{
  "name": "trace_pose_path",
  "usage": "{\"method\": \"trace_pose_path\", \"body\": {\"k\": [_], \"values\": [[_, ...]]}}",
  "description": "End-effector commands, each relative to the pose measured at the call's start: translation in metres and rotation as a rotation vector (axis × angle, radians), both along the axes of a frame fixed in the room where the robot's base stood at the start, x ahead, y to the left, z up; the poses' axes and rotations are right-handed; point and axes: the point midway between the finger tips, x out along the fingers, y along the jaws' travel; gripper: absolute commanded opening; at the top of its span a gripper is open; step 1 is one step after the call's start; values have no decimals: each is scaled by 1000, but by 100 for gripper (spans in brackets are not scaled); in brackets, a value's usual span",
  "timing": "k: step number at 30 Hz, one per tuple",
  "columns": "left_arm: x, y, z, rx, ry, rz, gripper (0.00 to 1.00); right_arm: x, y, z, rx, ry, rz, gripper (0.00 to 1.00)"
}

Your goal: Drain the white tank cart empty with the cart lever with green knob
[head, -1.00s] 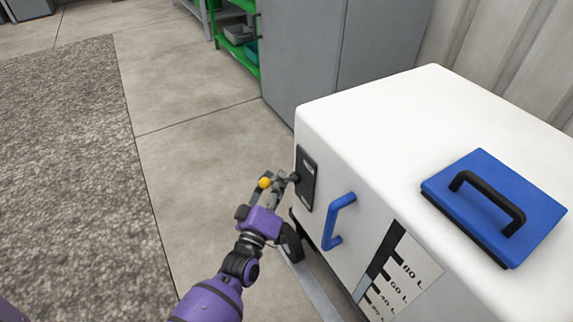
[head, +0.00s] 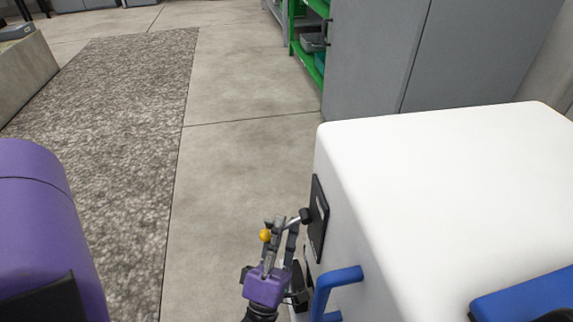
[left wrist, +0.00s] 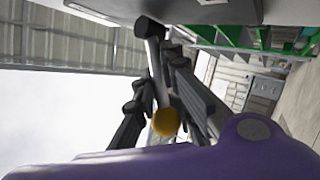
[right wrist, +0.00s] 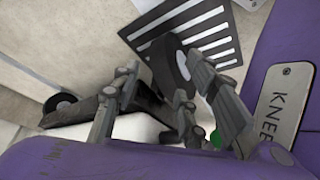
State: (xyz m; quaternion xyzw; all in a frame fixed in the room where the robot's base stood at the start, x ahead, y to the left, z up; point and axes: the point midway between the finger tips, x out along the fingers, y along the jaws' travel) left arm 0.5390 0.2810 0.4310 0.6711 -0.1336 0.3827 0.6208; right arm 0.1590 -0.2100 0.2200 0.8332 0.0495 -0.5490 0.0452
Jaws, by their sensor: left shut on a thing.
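The white tank cart (head: 440,190) fills the right of the head view. A black plate (head: 318,222) on its side carries a lever with a dark hub (head: 305,215). The lever's knob (head: 265,235) looks yellow, not green. My left gripper (head: 282,226) is shut on the lever, with the knob showing on the near side. In the left wrist view the lever bar runs between the fingers (left wrist: 160,85) to the yellow knob (left wrist: 166,122). My right gripper (right wrist: 165,75) has its fingers apart and appears empty. A small green bit (right wrist: 215,138) shows behind them; I cannot tell what it is.
A blue handle (head: 335,288) sticks out from the cart's side near my left gripper. Grey cabinets (head: 380,60) and a green shelf (head: 305,45) stand behind. Concrete floor (head: 235,160) and a grey mat (head: 120,110) lie clear at left.

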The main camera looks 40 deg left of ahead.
Motion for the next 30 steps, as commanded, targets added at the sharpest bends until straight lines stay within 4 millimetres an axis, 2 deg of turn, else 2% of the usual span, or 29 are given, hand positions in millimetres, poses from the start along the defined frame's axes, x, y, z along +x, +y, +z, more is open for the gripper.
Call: {"method": "trace_pose_path", "body": {"k": [9,24,25,29,30], "values": [[4,-4,-4,-66,-91,-5,0,2,2,-2,4,-4,-3,40],[4,-4,-4,-79,-107,-5,0,6,2,-1,5,-12,-3,40],[4,-4,-4,-79,-107,-5,12,6,2,-1,5,-12,-3,40],[4,-4,-4,-78,-105,-3,30,6,2,-1,5,-12,-3,40],[4,-4,-5,-79,-104,-4,30,6,2,-1,5,-12,-3,40]]}}
